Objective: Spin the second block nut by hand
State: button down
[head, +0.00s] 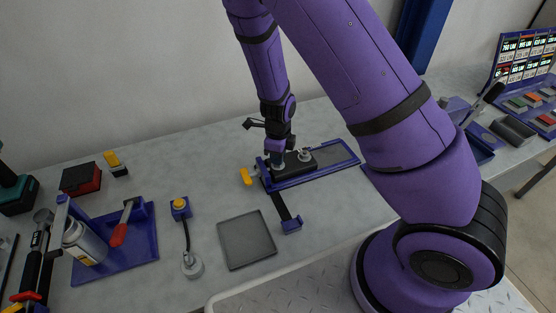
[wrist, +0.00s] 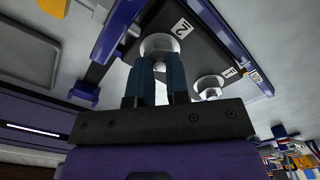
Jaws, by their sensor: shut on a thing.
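A dark block (head: 296,168) lies in a blue-framed fixture (head: 318,176) on the bench. In the wrist view the block (wrist: 200,52) carries labels "2" and "1", each beside a pale round nut. My gripper (wrist: 160,68) points at the block with its blue fingers shut on the second block nut (wrist: 159,44), beside label "2". The fingers hide part of this nut. The other nut (wrist: 209,84), beside label "1", is free; it also shows in the head view (head: 304,155). In the head view my gripper (head: 277,162) is over the block's left end.
A yellow handle (head: 245,176) sticks out left of the fixture, and a blue-ended arm (head: 291,224) extends toward the front. A grey square tray (head: 246,239) lies in front.

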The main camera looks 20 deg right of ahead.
jog(key=m, duration=0.4)
jog(key=shift+m, duration=0.9)
jog(key=c, duration=1)
grip_release()
notch_tip(320, 180, up, 11)
jog(key=shift+f, duration=0.1)
